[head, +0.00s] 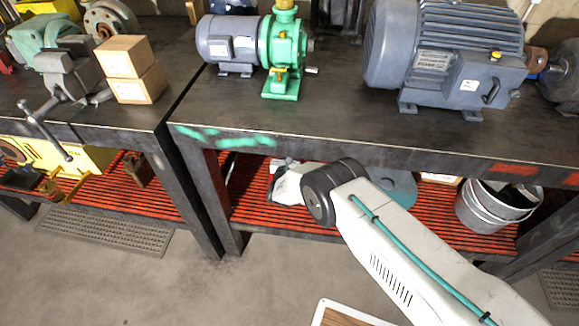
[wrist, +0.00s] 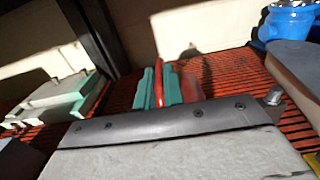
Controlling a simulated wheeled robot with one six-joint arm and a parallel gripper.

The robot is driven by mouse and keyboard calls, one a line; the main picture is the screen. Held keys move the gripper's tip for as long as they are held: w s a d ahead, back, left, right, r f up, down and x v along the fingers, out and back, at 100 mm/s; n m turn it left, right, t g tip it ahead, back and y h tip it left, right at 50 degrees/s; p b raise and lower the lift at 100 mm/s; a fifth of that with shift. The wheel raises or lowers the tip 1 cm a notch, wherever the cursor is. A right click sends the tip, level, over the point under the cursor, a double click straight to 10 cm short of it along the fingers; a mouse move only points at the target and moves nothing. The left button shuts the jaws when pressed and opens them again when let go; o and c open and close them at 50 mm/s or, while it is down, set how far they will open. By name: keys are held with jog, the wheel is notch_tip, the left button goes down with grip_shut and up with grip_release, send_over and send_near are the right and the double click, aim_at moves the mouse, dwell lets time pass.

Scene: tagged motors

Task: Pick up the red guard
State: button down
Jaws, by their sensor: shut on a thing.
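In the wrist view, my gripper (wrist: 159,90) shows as two teal fingers low over the red slatted shelf. A thin red piece, the red guard (wrist: 167,80), stands upright between the fingers, and they are shut on it. More of its red shows to the right of the fingers. Its lower part is hidden behind the dark edge in front. I cannot tell whether it touches the shelf. In the head view my arm reaches under the right bench, and the gripper and guard are hidden there.
The red slatted shelf (head: 272,213) lies under the bench top (head: 330,110), whose front edge is close above my arm. A metal bucket (head: 497,207) stands to the right on the shelf. In the wrist view a blue part (wrist: 290,20) is at the upper right and a pale green thing (wrist: 50,98) at the left.

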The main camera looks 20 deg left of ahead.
dwell(0.4)
jog(key=shift+r, duration=0.1)
jog(key=shift+r, duration=0.15)
